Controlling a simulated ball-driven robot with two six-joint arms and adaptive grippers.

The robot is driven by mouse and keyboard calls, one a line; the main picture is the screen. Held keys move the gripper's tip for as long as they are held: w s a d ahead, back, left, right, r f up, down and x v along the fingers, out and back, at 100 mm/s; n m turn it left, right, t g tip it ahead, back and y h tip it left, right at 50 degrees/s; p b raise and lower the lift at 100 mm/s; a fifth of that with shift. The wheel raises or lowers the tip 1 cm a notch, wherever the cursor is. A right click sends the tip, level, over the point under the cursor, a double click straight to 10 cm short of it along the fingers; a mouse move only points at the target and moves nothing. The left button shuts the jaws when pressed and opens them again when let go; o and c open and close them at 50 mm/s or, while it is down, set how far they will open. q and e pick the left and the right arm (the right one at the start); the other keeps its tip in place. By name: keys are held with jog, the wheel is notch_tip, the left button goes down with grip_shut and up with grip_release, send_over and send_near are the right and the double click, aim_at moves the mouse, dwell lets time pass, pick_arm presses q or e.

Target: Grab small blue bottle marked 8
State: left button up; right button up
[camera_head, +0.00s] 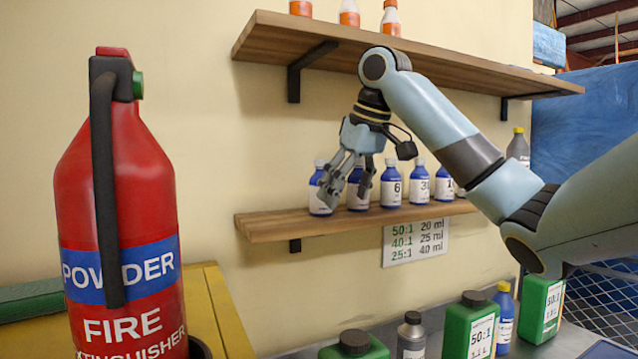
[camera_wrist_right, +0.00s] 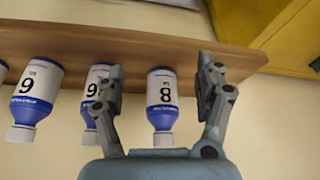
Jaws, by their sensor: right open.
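The small blue bottle marked 8 (camera_wrist_right: 162,92) has a white label and white cap. It stands on the lower wooden shelf, and the right wrist view shows it upside down, between my open fingers. In the head view it is the leftmost bottle (camera_head: 319,190) of the row, its label partly hidden by a finger. My right gripper (camera_head: 347,186) is open and empty, pointing down in front of the two leftmost bottles. In the wrist view one finger overlaps the neighbouring bottle (camera_wrist_right: 95,92). I cannot tell whether the fingers touch anything. My left gripper is not in view.
Similar blue bottles, one marked 6 (camera_head: 391,186), continue rightward along the lower shelf (camera_head: 290,224). An upper shelf (camera_head: 300,40) holds orange-and-white bottles. A red fire extinguisher (camera_head: 120,220) stands at left. Green jugs (camera_head: 470,330) stand below right.

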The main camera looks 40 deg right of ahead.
jog(key=shift+w+r+p, duration=0.15)
jog(key=shift+w+p, duration=0.15)
jog(key=shift+w, duration=1)
jog(key=shift+w+d+p, duration=0.15)
jog(key=shift+w+p, duration=0.75)
jog(key=shift+w, duration=0.3)
jog(key=w+p, duration=0.1)
jog(key=w+f, duration=0.1)
jog(key=w, duration=0.1)
jog(key=shift+d+p, duration=0.1)
jog(key=shift+p, duration=0.3)
jog(key=shift+f, duration=0.2)
jog(key=shift+s+d, duration=0.1)
jog(key=shift+c, duration=1.2)
jog(key=c, duration=0.4)
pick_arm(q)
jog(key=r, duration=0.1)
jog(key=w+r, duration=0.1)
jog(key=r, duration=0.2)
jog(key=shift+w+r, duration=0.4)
pick_arm(e)
jog(key=c, duration=0.7)
